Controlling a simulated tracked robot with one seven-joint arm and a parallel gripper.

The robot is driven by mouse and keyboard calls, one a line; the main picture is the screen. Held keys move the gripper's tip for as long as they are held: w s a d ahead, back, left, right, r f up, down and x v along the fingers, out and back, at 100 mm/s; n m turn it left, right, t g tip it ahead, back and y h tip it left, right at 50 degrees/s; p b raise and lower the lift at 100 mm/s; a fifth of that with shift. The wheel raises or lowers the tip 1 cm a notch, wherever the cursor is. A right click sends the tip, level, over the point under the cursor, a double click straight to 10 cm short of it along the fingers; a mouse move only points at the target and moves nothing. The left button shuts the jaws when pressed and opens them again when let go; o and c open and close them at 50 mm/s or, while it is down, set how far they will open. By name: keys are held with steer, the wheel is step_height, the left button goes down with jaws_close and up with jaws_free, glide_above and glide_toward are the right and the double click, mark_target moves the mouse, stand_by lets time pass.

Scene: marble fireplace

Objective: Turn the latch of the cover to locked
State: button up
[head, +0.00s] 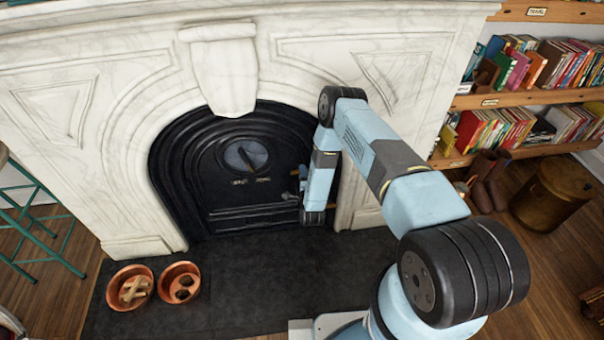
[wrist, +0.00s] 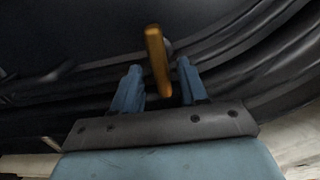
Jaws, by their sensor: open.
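The black arched cover (head: 232,195) closes the mouth of the marble fireplace. In the wrist view the latch is an orange-brown bar handle (wrist: 157,60) on a dark pivot, standing near upright and tilted slightly. My gripper (wrist: 160,82) is open, with one blue finger on each side of the latch's lower end. I cannot tell whether either finger touches it; gaps show on both sides. In the head view my gripper (head: 300,180) is at the cover's right edge, and my arm hides part of the latch there.
A round dial (head: 245,156) sits on the cover's upper middle. Two copper bowls (head: 130,287) (head: 180,282) stand on the dark hearth (head: 255,290) at the left. Bookshelves (head: 530,95) and a brass bin (head: 552,192) are at the right. The hearth before the cover is clear.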

steer(key=s+d, duration=0.1)
steer(key=s, duration=1.1)
steer(key=shift+f, duration=0.25)
steer(key=shift+s+d+r, duration=0.15)
stand_by(0.4)
